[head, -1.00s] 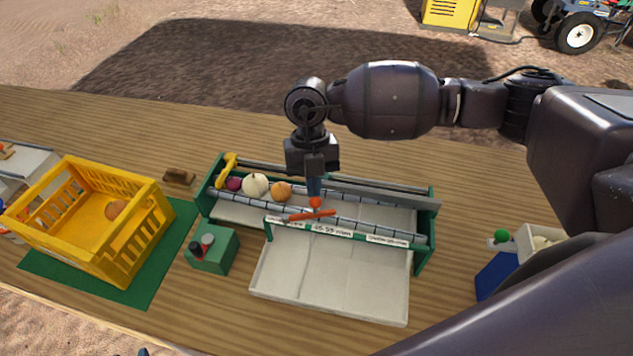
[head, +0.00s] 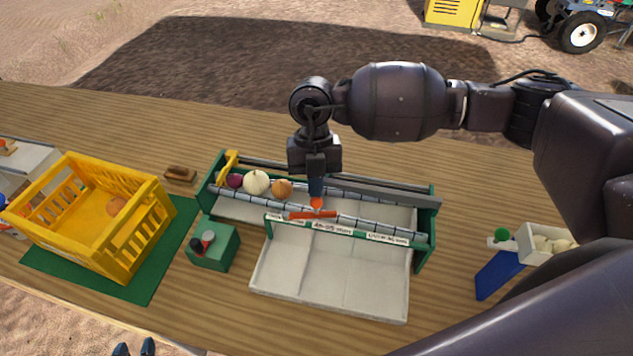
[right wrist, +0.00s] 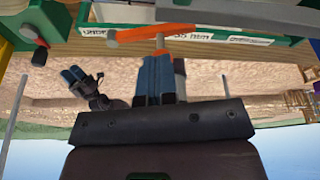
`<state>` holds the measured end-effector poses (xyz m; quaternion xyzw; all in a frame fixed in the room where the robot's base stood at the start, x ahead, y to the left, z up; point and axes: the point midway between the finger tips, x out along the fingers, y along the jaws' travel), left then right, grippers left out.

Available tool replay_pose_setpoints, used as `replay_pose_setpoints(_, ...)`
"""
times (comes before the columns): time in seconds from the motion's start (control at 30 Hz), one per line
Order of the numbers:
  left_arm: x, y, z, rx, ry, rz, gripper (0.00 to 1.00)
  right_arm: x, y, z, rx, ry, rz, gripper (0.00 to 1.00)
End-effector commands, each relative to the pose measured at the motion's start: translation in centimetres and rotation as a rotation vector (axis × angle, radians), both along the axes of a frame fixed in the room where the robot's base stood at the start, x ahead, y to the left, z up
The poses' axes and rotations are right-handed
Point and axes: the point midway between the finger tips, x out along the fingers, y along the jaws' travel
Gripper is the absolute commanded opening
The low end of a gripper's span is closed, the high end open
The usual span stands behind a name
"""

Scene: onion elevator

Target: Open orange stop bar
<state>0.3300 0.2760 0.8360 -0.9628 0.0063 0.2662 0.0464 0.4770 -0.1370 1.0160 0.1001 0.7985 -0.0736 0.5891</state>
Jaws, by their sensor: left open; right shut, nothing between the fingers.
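The orange stop bar (head: 312,215) lies across the front of the green-framed roller sorter (head: 424,256), above its size labels and nearly in line with the front rail. It also shows in the right wrist view (right wrist: 150,34). My right gripper (head: 316,196) is shut and empty, pointing down just behind the bar. Its blue fingers (right wrist: 160,58) are close to the bar in the wrist view; I cannot tell if they touch it. A small orange knob shows at the fingertips in the head view. My left gripper (head: 134,349) is open at the bottom edge, away from the sorter.
A red onion (head: 235,181), a white one (head: 256,183) and an orange-brown one (head: 282,189) sit on the rollers' left. A yellow crate (head: 140,246) stands on a green mat at left. A green button box (head: 214,248) is beside the sorter. The pale tray (head: 345,282) is empty.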

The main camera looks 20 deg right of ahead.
Motion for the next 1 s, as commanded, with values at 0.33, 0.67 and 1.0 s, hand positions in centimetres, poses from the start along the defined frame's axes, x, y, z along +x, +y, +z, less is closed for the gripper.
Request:
replay_pose_setpoints(0.33,-0.07,0.01,-0.04,0.0,0.001,0.0,0.43,-0.08,0.23,-0.06,0.0,0.001,0.005,0.0)
replay_pose_setpoints(0.67,-0.54,0.08,-0.28,0.0,0.011,0.004,0.43,-0.12,0.37,-0.07,0.0,0.001,0.009,0.0)
replay_pose_setpoints(1.0,-0.48,0.07,-0.26,0.0,0.01,0.004,0.43,-0.16,0.48,-0.08,-0.001,0.001,0.011,0.0)
